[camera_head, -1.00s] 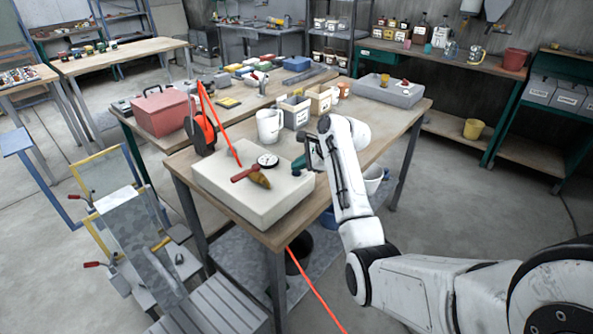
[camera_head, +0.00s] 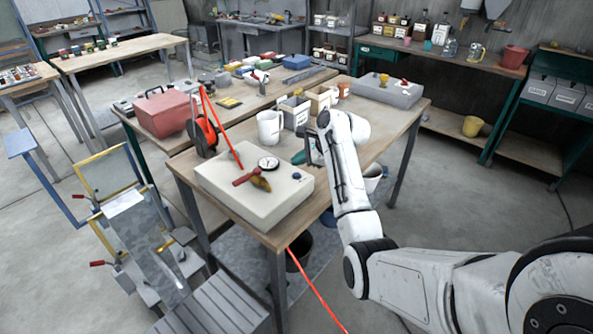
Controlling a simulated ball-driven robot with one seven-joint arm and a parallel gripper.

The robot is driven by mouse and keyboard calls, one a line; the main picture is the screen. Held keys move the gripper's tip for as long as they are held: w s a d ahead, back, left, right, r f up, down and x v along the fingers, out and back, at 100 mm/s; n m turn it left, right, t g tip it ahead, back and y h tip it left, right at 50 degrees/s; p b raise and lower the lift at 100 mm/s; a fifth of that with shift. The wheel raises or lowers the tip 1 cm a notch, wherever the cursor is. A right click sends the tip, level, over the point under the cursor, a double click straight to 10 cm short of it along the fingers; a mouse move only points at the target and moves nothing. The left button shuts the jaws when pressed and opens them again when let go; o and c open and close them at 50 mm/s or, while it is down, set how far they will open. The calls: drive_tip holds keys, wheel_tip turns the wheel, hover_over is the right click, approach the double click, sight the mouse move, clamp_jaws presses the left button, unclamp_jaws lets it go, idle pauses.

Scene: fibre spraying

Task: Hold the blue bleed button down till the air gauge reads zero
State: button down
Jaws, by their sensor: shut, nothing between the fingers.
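A pale box-shaped unit (camera_head: 228,186) sits on the front of the wooden table. On its top is a round white air gauge (camera_head: 268,163) with a dark rim; its needle is too small to read. The small dark-blue bleed button (camera_head: 297,177) is in plain view near the unit's right corner.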

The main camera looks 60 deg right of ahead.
sight(299, 175)
drive_tip(key=shift+r+p, duration=1.45)
drive_tip(key=shift+r, duration=0.15)
drive_tip(key=shift+f, duration=0.1)
